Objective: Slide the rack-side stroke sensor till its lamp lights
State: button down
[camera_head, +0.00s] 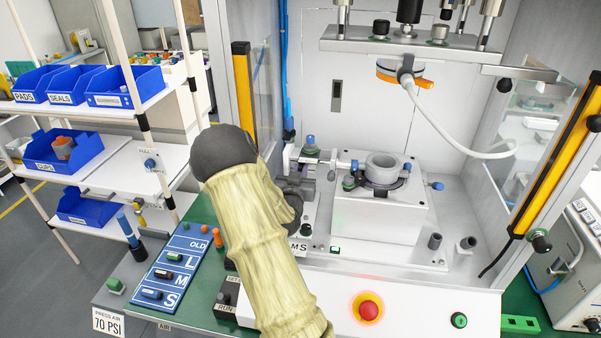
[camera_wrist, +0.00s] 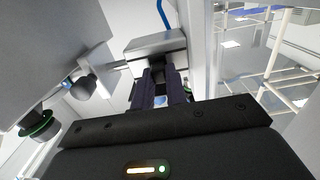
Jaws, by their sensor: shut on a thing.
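My gripper (camera_wrist: 168,82) shows in the wrist view with its two dark fingers close together at a grey block (camera_wrist: 155,46), gripping at its near side. A blue cable (camera_wrist: 163,14) rises behind the block. The block looks like the stroke sensor, but I cannot be sure. No lit lamp shows on the faces of it that I see. In the head view my gripper (camera_head: 293,188) is at the left of the press bed, partly behind my sleeved arm. The sensor cannot be made out clearly there.
The press fixture with a grey ring (camera_head: 383,166) stands right of my gripper. The upper platen (camera_head: 400,45) is above it. A yellow-black guard post (camera_head: 243,88) is at the left. The rack with blue bins (camera_head: 125,87) stands further left. A red button (camera_head: 369,309) is in front.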

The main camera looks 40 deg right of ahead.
jog(key=shift+w+a, duration=0.15)
dwell(0.3)
jog(key=c, duration=1.3)
grip_release()
jog(key=shift+c, duration=0.2)
jog(key=shift+a, duration=0.1)
jog(key=b+v, duration=1.7)
jog(key=b, duration=0.1)
